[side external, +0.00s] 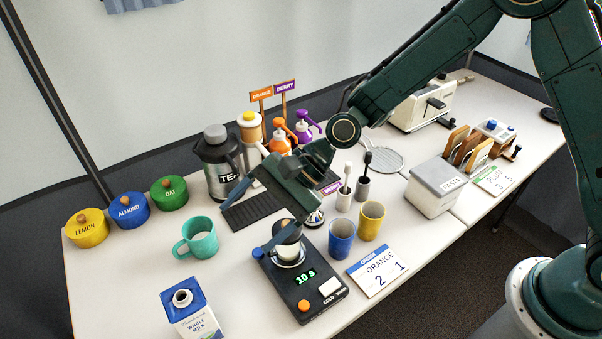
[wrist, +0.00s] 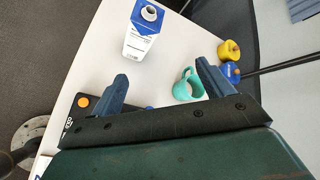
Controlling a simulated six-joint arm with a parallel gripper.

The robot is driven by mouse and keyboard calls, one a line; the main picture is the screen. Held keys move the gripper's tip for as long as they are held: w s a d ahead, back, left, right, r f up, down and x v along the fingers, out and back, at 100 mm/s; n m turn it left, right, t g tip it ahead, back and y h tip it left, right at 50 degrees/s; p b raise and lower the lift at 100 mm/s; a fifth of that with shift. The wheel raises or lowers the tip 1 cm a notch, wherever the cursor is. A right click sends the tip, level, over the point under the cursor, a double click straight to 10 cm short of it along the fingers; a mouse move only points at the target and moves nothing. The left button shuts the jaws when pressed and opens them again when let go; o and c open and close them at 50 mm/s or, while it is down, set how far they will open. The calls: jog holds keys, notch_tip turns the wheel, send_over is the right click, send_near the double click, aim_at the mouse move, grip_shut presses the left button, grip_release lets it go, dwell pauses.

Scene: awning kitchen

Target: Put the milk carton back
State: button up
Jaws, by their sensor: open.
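The milk carton (side external: 193,312) is white and blue with a round spout on top. It stands upright near the front left edge of the table, partly cut off by the bottom of the side view. In the wrist view the carton (wrist: 141,38) stands beyond my fingertips, apart from them. My gripper (side external: 247,226) is open and empty above the table, right of the teal mug and over the black timer device. In the wrist view its two fingers (wrist: 163,72) are spread wide, with nothing between them.
A teal mug (side external: 197,238) with pale contents stands between the carton and the lidded jars (side external: 130,209). The black device (side external: 305,287) reading 10 s holds a small vessel. Blue (side external: 341,239) and yellow cups stand right of it. A TEA flask (side external: 221,165) stands behind.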

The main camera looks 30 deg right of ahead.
jog(key=s+d+r+n+t+h, duration=0.2)
jog(key=s+d+r+n+h, duration=0.15)
jog(key=d+r, duration=0.45)
jog(key=s+d+r+n+t+h, duration=0.15)
jog(key=d+r+n, duration=0.35)
jog(key=d, duration=0.5)
jog(key=s+d+r+n+h, duration=0.1)
jog(key=s+d+r+h, duration=0.1)
jog(key=s+d, duration=0.5)
jog(key=s+d+r+n+h, duration=0.1)
jog(key=s+d+r+h, duration=0.1)
jog(key=s+d, duration=0.6)
jog(key=shift+s+d+t+h, duration=0.3)
jog(key=shift+s+t+h, duration=0.15)
jog(key=shift+s+h, duration=0.4)
